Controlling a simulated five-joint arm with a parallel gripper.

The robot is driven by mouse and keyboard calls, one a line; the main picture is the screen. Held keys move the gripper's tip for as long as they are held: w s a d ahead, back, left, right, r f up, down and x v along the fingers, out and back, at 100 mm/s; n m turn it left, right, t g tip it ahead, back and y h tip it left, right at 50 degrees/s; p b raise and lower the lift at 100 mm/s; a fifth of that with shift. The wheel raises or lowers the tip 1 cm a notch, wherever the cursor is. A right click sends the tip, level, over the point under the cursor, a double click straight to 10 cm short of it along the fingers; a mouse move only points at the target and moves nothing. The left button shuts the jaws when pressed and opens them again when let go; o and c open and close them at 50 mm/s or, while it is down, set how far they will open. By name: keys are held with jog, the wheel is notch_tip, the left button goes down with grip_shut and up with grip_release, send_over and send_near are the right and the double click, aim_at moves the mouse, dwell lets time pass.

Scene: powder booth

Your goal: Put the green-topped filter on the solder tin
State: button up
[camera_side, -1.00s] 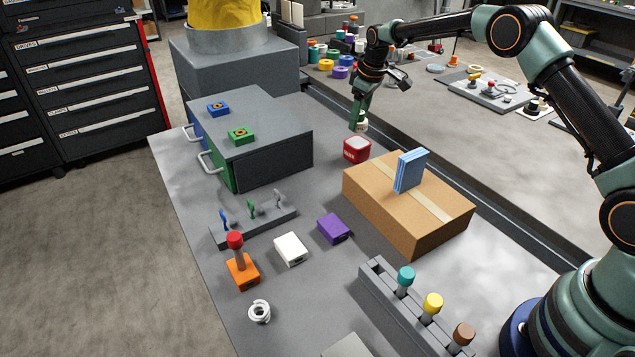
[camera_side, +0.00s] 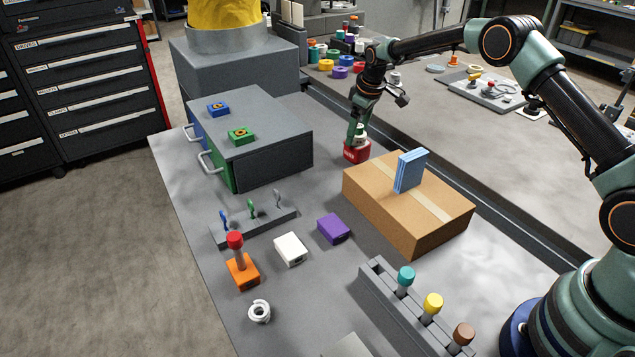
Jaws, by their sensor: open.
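The red tin (camera_side: 356,155), which I take for the solder tin, stands on the bench left of the cardboard box. A small pale piece with a green upper part (camera_side: 361,132), which looks like the green-topped filter, is right above the tin and appears to rest on it. My gripper (camera_side: 357,134) points down at the tin with its jaws open around this small piece. The fingers hide part of the piece and of the tin's top, so exact contact is hard to see.
A cardboard box (camera_side: 410,212) with a blue book (camera_side: 411,171) stands right of the tin. A grey drawer unit (camera_side: 285,150) is to the left. A rack (camera_side: 385,300) holds teal, yellow and brown-capped pieces. Purple (camera_side: 333,229) and white (camera_side: 291,249) blocks lie in front.

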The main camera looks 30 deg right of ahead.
jog(key=s+a+r+m, duration=0.1)
jog(key=s+r, duration=0.3)
jog(key=r, duration=0.5)
jog(key=s+a+r, duration=0.1)
jog(key=s+r, duration=0.4)
jog(key=r, duration=0.4)
jog(key=s+a+m+t, duration=0.1)
jog(key=s+a+m, duration=0.1)
jog(key=s, duration=0.9)
jog(key=s+a+m+t, duration=0.1)
jog(key=s+a, duration=0.1)
jog(key=s, duration=1)
jog(key=shift+s+a+r+m+t, duration=0.2)
jog(key=shift+a+r+m+t, duration=0.1)
jog(key=shift+a+m, duration=0.1)
